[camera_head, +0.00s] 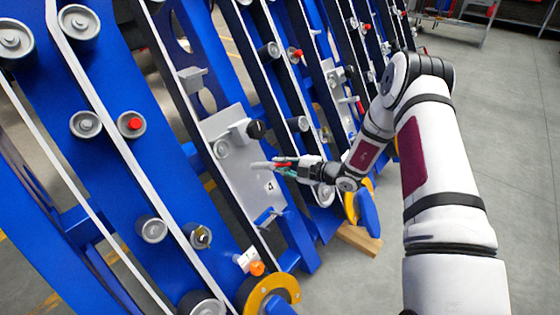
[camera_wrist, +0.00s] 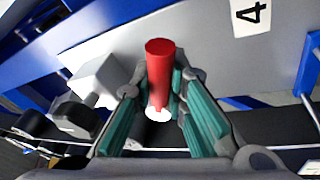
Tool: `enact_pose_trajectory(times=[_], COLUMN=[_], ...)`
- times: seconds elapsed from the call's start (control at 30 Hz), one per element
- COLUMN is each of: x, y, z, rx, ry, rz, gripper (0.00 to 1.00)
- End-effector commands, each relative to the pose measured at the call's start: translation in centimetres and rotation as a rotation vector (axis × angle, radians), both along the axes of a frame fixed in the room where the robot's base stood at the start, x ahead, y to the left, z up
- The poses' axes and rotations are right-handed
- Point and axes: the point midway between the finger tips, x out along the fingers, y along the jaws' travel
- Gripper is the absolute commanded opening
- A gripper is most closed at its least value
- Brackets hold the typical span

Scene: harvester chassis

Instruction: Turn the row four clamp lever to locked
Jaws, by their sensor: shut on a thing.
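In the wrist view, a red cylindrical lever grip (camera_wrist: 160,66) stands between the teal pads of my gripper (camera_wrist: 158,100), with a pale round end facing the camera. The pads close on it from both sides. The grip is in front of a grey plate with a label marked 4 (camera_wrist: 250,16). In the head view, my gripper (camera_head: 284,167) reaches in from the right to the grey plate (camera_head: 240,165) with the same label (camera_head: 269,186). A bit of red shows between its fingers; the lever's pivot is hidden.
A grey block with a black knob (camera_head: 256,129) sticks out of the plate above my gripper; it shows at left in the wrist view (camera_wrist: 82,112). Blue chassis beams with rollers stand around. An orange knob (camera_head: 257,268) is lower down. Open floor (camera_head: 490,140) lies right.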

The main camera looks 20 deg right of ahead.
Motion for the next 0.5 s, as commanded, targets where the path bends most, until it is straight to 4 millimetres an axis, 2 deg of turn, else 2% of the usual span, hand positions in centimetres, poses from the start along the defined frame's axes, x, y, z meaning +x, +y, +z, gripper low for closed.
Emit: enact_pose_trajectory(times=[0.5], x=[-1.4], y=[0.4], z=[-1.0], rx=[0.345], ry=[0.25], rz=[-0.246], gripper=[0.0])
